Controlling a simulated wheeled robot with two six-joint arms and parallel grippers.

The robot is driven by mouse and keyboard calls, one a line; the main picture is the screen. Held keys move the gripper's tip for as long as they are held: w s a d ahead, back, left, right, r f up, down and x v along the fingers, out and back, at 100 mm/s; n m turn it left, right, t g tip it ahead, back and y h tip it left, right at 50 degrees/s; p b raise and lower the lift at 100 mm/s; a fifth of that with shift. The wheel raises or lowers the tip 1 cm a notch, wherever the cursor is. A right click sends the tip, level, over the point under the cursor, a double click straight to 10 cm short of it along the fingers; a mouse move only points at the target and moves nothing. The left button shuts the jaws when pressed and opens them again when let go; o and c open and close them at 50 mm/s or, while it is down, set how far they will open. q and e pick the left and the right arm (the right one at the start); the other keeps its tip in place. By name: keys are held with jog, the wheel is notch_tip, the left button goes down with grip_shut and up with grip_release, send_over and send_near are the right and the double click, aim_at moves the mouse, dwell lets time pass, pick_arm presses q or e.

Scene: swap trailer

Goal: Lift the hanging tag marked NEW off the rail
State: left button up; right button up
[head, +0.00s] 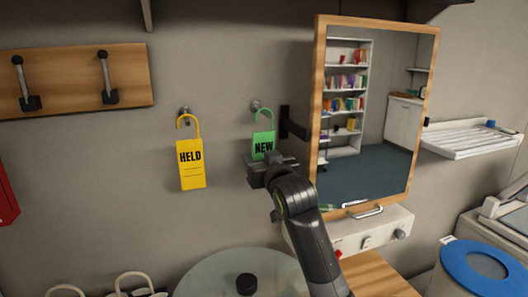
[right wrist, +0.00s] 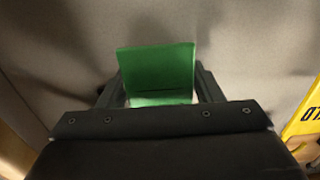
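The green tag marked NEW (head: 263,143) hangs by its hook from a round peg (head: 255,106) on the wall, left of the mirror. My right gripper (head: 272,162) is at the tag's lower part and hides its bottom end in the head view. In the right wrist view the green tag (right wrist: 157,75) stands between the two spread fingers of my right gripper (right wrist: 160,92). I cannot tell whether the fingers touch its edges. A yellow tag marked HELD (head: 191,166) hangs from another peg to the left. My left gripper is not in view.
A wood-framed mirror (head: 319,120) on a dark bracket stands close right of the green tag. A wooden board with two hooks (head: 80,80) is at upper left. A round glass table (head: 205,280) with a black puck (head: 246,284) is below. Wall between the tags is clear.

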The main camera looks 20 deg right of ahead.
jog(key=c, duration=0.6)
jog(key=shift+r, duration=0.2)
jog(key=shift+r+b, duration=0.5)
jog(key=shift+r, duration=0.1)
notch_tip(320, 180, up, 2)
jog(key=shift+r+b, duration=0.1)
jog(key=shift+b, duration=0.4)
jog(key=b, duration=0.3)
send_near(264, 148)
jog(key=shift+s+d, duration=0.15)
jog(key=shift+s, duration=2.8)
